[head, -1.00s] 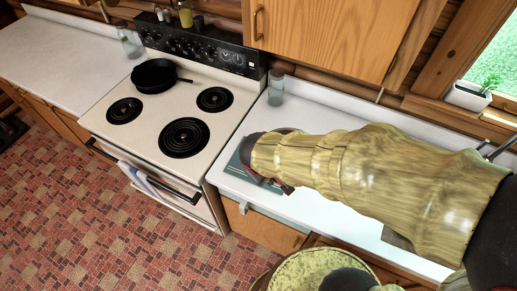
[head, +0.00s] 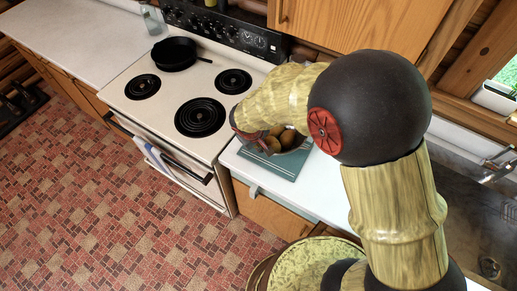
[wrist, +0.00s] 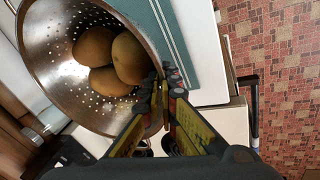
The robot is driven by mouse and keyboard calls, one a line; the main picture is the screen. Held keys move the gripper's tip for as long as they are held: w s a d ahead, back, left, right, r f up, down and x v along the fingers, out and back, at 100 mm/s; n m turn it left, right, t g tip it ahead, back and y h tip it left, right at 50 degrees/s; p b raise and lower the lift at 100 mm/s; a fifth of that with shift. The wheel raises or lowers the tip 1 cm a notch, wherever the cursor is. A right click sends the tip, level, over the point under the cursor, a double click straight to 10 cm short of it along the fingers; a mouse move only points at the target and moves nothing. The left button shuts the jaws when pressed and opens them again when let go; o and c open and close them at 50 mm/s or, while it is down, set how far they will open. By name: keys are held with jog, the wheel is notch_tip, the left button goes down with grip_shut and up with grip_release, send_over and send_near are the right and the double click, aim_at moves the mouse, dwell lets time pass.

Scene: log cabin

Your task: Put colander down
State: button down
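The metal colander (wrist: 62,78) with small holes fills the upper left of the wrist view. It holds three brown, potato-like things (wrist: 112,55). My gripper (wrist: 160,92) has its fingers closed together at the colander's rim. In the head view my gripper (head: 256,140) is at the counter's left end, and the colander (head: 300,145) is partly hidden behind my arm. The colander is over a teal board (head: 273,166) on the white counter (head: 325,180). I cannot tell whether its base touches the board.
The white stove (head: 165,105) with black coil burners stands left of the counter, with a black skillet (head: 174,53) on a back burner. A wooden upper cabinet (head: 355,28) hangs above. The sink (head: 475,225) is at right. A round speckled yellow-green thing (head: 315,268) is at the bottom.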

jog(key=shift+w+a+f, duration=0.15)
jog(key=shift+w+f, duration=0.05)
jog(key=shift+f, duration=0.05)
jog(key=shift+w+f, duration=0.15)
jog(key=shift+f, duration=1.5)
jog(key=shift+f+b, duration=0.15)
jog(key=shift+b, duration=0.3)
jog(key=c, duration=2.1)
grip_release()
jog(key=shift+c, duration=0.2)
jog(key=shift+o, duration=0.5)
